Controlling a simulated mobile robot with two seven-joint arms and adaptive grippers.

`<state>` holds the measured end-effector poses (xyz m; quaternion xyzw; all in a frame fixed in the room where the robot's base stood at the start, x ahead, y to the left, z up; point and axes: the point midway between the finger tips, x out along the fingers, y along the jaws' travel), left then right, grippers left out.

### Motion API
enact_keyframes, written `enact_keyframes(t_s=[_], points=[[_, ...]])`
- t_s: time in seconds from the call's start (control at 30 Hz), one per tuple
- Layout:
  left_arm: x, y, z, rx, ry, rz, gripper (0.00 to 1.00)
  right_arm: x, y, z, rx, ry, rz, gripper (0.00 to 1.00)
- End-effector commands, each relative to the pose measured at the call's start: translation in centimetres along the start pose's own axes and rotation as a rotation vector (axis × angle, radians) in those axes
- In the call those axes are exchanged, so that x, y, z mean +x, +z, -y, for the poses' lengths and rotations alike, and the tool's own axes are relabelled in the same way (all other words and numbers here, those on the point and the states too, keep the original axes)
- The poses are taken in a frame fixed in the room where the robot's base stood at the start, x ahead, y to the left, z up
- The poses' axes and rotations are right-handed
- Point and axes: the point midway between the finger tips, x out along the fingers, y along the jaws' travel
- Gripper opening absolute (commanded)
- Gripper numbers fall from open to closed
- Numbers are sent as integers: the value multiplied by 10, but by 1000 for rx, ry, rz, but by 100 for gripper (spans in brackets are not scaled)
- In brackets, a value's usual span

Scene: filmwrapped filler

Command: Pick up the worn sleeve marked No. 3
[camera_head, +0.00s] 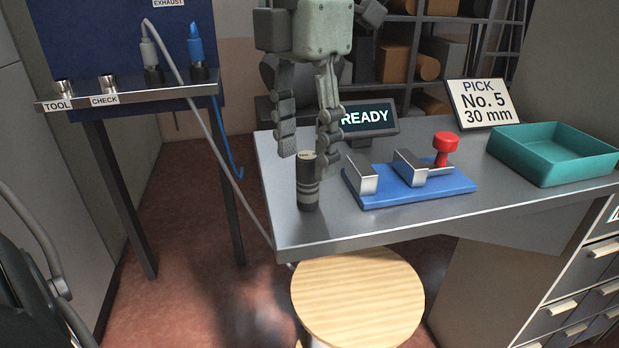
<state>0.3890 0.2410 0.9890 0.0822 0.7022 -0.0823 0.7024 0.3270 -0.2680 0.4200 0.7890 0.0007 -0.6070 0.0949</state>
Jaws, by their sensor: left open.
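A dark grey cylinder (308,190) with lighter bands and a pale top stands upright near the left edge of the grey workbench (400,228). It looks like the sleeve; the small print on its top is too small to read, so I cannot confirm No. 3. My left gripper (308,156) points down over it and is open. One finger is at the left of the cylinder's top and the other at its upper right, partly overlapping it in the view. I cannot tell whether either finger touches it. My right gripper is not in view.
A blue fixture (432,188) with metal blocks and a red knob (445,144) sits right of the cylinder. Behind are a READY display (368,118) and a sign (482,104) reading "PICK No. 5 30 mm". A teal tray (550,168) is right; a round stool (358,296) stands in front.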

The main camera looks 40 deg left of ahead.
Motion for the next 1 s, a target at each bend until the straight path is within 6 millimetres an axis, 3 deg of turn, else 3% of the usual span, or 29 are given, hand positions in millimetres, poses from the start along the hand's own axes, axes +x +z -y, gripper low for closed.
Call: enact_keyframes(t_s=[0.2,0.47,0.87,1.0], points=[[28,0,2,0,-1,-1,48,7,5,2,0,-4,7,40],[31,0,1,0,0,2,48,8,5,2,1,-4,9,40],[31,0,1,0,0,2,0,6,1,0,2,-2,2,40],[31,0,1,0,0,2,0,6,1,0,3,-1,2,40]])
